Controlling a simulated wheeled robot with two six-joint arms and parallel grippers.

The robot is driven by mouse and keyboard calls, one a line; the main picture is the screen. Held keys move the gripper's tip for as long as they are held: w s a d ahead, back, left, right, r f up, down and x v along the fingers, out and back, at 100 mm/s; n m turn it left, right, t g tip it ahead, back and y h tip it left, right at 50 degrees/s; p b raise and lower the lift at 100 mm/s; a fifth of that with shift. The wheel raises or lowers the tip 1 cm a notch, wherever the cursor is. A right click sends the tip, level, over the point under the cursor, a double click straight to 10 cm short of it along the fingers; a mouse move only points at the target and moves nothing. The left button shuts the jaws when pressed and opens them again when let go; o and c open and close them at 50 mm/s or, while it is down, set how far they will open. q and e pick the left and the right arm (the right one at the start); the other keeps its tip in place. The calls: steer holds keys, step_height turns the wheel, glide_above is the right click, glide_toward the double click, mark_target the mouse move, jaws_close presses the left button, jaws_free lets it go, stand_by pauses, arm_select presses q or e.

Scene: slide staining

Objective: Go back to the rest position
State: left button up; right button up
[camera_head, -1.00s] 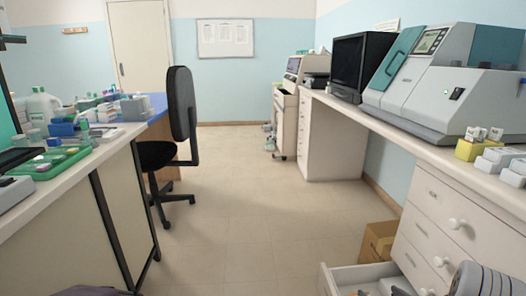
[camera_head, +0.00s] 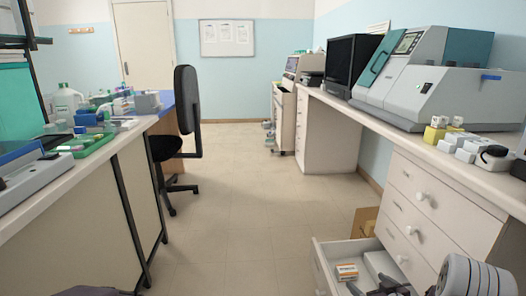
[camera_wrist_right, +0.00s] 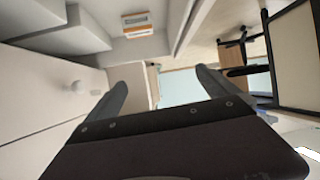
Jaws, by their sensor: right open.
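My right gripper (camera_wrist_right: 166,82) is open in the right wrist view, its two dark fingers wide apart with nothing between them. In the head view part of my right arm shows at the bottom right, in front of the white drawer cabinet (camera_head: 408,222). An open drawer (camera_head: 322,270) lies beside it at the bottom.
The open drawer holds an orange and white box (camera_head: 346,272). A cardboard box (camera_head: 363,222) stands behind it. A black chair (camera_head: 186,100) stands by the left bench (camera_head: 75,168). The aisle floor (camera_head: 240,190) between the benches is clear.

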steer(key=a+r+n+p, duration=0.1)
steer(key=a+r+n, duration=0.1)
steer(key=a+r, duration=1.25)
steer(key=s+a+f+m+g+h, duration=0.15)
steer(key=s+f+g, duration=0.4)
steer(key=s, duration=0.75)
steer(key=s+f+m+g, duration=0.35)
steer(key=s+g, duration=0.25)
steer(key=s, duration=0.7)
step_height(320, 180, up, 37)
steer(key=p, duration=3.8)
steer(key=shift+w+a+p, duration=0.15)
steer(key=shift+w+p, duration=0.15)
steer(key=shift+p, duration=0.05)
steer(key=shift+r, duration=0.1)
